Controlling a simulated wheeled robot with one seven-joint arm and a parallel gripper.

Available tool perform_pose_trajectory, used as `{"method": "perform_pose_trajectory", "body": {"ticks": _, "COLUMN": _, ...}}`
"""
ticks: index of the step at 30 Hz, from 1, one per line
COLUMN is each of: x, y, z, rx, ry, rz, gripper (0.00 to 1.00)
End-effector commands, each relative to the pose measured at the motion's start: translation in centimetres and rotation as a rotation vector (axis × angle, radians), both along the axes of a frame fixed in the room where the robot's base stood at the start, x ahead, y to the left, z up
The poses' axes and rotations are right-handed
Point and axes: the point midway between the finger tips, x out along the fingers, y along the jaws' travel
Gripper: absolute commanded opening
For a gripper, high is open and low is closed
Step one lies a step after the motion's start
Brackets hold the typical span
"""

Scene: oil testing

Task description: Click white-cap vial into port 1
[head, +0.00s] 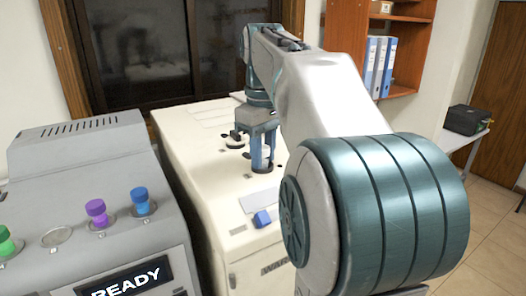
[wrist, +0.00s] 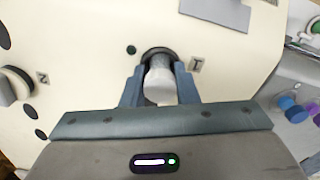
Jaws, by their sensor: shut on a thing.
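My gripper (head: 262,166) points down over the cream machine (head: 195,150) in the head view. In the wrist view its two blue-grey fingers (wrist: 160,88) are shut on the white-cap vial (wrist: 159,85), one on each side. The vial also shows between the fingers in the head view (head: 266,154). Its lower end is at the dark ring of port 1 (wrist: 157,52), beside the label marked 1. The vial lines up with the ring, but I cannot tell how deep it sits. Port 2 (wrist: 14,84) is at the left in the wrist view.
A grey unit (head: 75,160) with a READY display (head: 125,283) stands at the left. It holds green (head: 7,241), purple (head: 97,212) and blue (head: 141,201) capped vials and one empty socket (head: 56,237). A blue piece (head: 262,218) is near the cream machine's front edge.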

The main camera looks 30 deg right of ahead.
Motion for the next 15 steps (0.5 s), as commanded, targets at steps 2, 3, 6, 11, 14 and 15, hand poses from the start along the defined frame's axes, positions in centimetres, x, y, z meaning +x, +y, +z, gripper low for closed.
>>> {"method": "perform_pose_trajectory", "body": {"ticks": 2, "x": -0.04, "y": 0.02, "z": -0.36, "rx": 0.001, "ry": 0.006, "rz": -0.001, "gripper": 0.05}}
{"method": "perform_pose_trajectory", "body": {"ticks": 3, "x": -0.05, "y": 0.02, "z": -0.44, "rx": 0.002, "ry": 0.007, "rz": -0.001, "gripper": 0.05}}
{"method": "perform_pose_trajectory", "body": {"ticks": 6, "x": -0.06, "y": 0.02, "z": -0.65, "rx": 0.002, "ry": 0.009, "rz": -0.001, "gripper": 0.05}}
{"method": "perform_pose_trajectory", "body": {"ticks": 11, "x": -0.07, "y": 0.03, "z": -0.99, "rx": 0.001, "ry": 0.013, "rz": -0.001, "gripper": 0.05}}
{"method": "perform_pose_trajectory", "body": {"ticks": 14, "x": -0.06, "y": 0.03, "z": -1.07, "rx": 0.002, "ry": 0.016, "rz": -0.001, "gripper": 0.05}}
{"method": "perform_pose_trajectory", "body": {"ticks": 15, "x": -0.05, "y": 0.04, "z": -1.09, "rx": 0.001, "ry": 0.017, "rz": -0.001, "gripper": 0.05}}
